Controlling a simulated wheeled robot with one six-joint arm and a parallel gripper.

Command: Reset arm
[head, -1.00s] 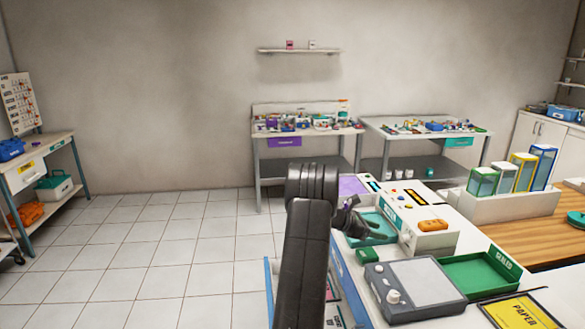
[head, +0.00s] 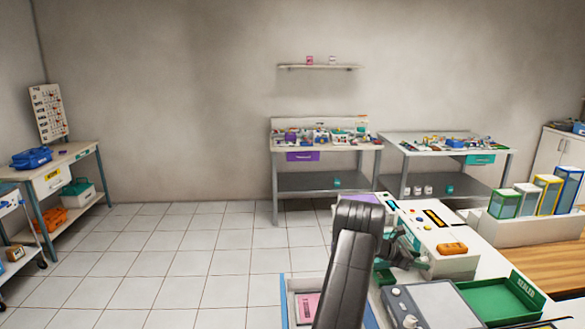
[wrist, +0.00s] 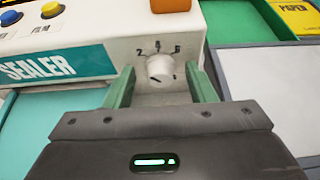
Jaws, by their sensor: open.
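My gripper (wrist: 162,92) is open in the wrist view, with its two green fingers apart. A white dial (wrist: 166,70) with numbers around it shows between and beyond the fingertips, on the front of the white sealer (wrist: 110,40). I see no object held, and I cannot tell whether the fingers touch the dial. In the head view my dark arm rises from the bottom, and my gripper (head: 418,262) is partly hidden beside the sealer (head: 440,240).
A grey-topped device (head: 430,305) and a green tray (head: 500,298) lie on the counter. Coloured bins (head: 535,195) stand behind at the right. Two workbenches (head: 325,143) (head: 445,145) stand by the back wall. The tiled floor (head: 180,250) at left is clear.

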